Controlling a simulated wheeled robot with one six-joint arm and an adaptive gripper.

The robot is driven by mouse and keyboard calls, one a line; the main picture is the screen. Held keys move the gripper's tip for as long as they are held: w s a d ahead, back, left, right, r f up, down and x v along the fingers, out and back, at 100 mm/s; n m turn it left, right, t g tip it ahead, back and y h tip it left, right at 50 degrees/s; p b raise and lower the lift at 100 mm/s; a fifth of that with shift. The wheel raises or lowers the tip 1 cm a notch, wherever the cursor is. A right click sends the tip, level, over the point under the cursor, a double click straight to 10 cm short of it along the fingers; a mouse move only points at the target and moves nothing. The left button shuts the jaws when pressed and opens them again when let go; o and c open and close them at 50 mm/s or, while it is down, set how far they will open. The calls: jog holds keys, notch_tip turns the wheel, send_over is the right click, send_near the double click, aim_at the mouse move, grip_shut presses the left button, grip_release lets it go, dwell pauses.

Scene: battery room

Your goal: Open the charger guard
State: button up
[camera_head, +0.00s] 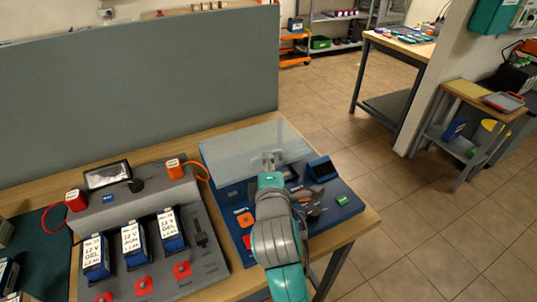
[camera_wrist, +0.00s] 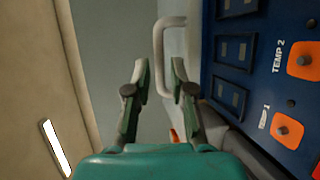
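The charger guard (camera_head: 240,151) is a clear panel over the back part of the blue charger (camera_head: 349,208); I cannot tell its exact tilt. Its pale U-shaped handle (camera_wrist: 160,50) shows in the wrist view, and the charger face (camera_wrist: 262,75) is to its right. My gripper (camera_wrist: 160,66) is open, with a gap between its two fingers. The near end of the handle's bar lies between the fingertips in the picture; I see no clear grip on it. In the head view my gripper (camera_head: 267,163) is at the guard's front edge, and my arm hides part of the charger.
A grey battery rack (camera_head: 212,272) with several labelled batteries stands to the left on the same bench (camera_head: 366,222). A grey partition (camera_head: 140,82) rises behind. Orange knobs (camera_wrist: 305,60) are on the charger. Tiled floor (camera_head: 420,250) is clear to the right.

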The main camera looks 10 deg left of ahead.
jog(key=shift+x, duration=2.3)
jog(key=shift+f, duration=0.1)
grip_shut()
